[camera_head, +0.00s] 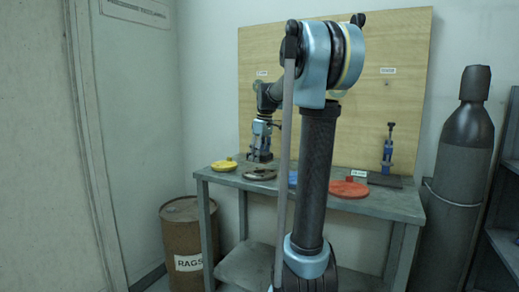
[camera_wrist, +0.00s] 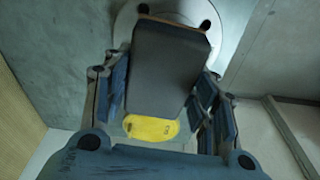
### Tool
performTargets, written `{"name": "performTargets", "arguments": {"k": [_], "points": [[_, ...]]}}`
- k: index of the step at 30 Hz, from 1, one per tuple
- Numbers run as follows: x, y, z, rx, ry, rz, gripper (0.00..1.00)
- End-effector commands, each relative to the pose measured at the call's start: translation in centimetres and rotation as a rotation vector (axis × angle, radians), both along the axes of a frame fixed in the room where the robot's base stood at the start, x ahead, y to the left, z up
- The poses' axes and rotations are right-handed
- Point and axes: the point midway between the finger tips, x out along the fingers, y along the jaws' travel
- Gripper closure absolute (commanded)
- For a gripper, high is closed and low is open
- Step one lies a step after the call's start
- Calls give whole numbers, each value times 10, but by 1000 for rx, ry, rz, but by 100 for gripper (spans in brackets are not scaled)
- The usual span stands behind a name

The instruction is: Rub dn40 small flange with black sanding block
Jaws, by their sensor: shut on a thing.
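My gripper (camera_head: 261,143) reaches down over the left part of the workbench in the head view. In the wrist view my gripper (camera_wrist: 160,88) has its blue fingers on both sides of the black sanding block (camera_wrist: 170,65) and is shut on it. A pale grey round flange (camera_wrist: 220,12) with dark bolt holes shows behind the far end of the block, which hides much of it; it looks like the small flange. I cannot tell whether block and flange touch. A yellow piece (camera_wrist: 150,129) with dark marks shows below the block.
The workbench (camera_head: 400,207) also bears a yellow disc (camera_head: 224,166), a dark round part (camera_head: 260,174), a red disc (camera_head: 349,188) and a blue upright tool (camera_head: 388,150). A rags drum (camera_head: 185,235) stands left and a gas cylinder (camera_head: 465,150) right. A wooden board (camera_head: 410,70) backs the bench.

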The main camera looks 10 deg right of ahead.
Motion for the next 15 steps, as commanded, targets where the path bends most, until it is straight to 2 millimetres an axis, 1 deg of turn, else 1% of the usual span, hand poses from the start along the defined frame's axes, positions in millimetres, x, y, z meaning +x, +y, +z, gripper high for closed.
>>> {"name": "performTargets", "arguments": {"k": [9,15], "points": [[0,0,29,0,0,0,69],[0,-1,35,0,0,-1,69]]}}
